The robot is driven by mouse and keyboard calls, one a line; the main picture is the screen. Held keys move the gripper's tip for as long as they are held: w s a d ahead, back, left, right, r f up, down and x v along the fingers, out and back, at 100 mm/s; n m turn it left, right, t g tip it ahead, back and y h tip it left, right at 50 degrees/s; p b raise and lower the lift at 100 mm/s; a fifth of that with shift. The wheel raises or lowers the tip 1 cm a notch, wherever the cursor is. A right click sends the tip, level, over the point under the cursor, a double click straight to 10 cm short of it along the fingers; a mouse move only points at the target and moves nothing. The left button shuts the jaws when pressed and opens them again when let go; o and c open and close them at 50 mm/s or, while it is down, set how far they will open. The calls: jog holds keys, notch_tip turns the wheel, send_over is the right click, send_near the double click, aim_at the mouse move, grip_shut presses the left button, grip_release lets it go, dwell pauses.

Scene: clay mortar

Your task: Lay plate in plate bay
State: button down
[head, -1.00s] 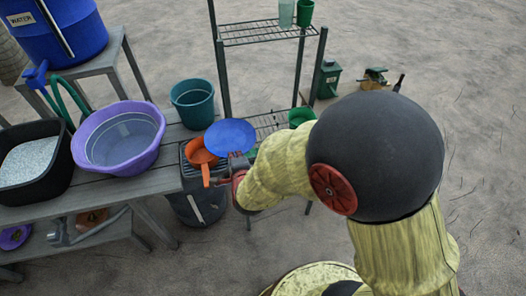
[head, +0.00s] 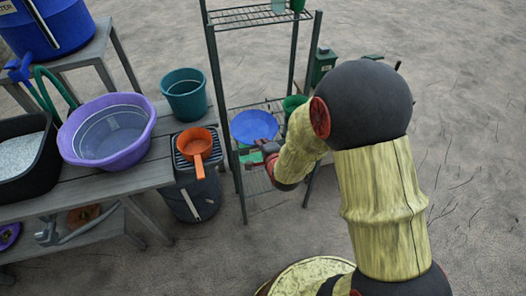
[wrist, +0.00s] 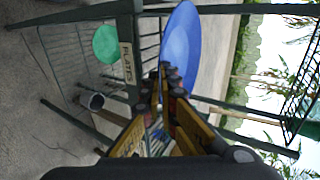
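The blue plate (head: 254,126) is in my gripper (head: 268,152), in front of the rack's middle shelf in the head view. In the wrist view the plate (wrist: 181,45) stands out from between the fingertips (wrist: 168,82), which are closed on its edge. The green rack (head: 215,95) has a label reading roughly "PLATES" (wrist: 127,60) on its edge in the wrist view. A green round thing (wrist: 107,44), perhaps a plate, shows beyond that edge. The plate looks apart from the rack, but the exact gap is unclear.
A teal bucket (head: 186,94) and purple basin (head: 107,130) stand on the bench. A green container (head: 293,103) is right of the plate. A grey cup (wrist: 92,100) shows beside the rack edge.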

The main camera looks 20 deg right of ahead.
jog(key=shift+w+d+f+b, duration=0.15)
jog(key=shift+f+b, duration=0.3)
jog(key=shift+f, duration=0.5)
jog(key=shift+d+f+b, duration=0.15)
jog(key=shift+f+b, duration=0.3)
jog(key=shift+f, duration=0.45)
jog(key=shift+f, duration=0.2)
jog(key=c, duration=2.4)
grip_release()
jog(key=shift+o, duration=0.6)
jog(key=shift+o, duration=1.2)
jog(key=shift+r, duration=0.15)
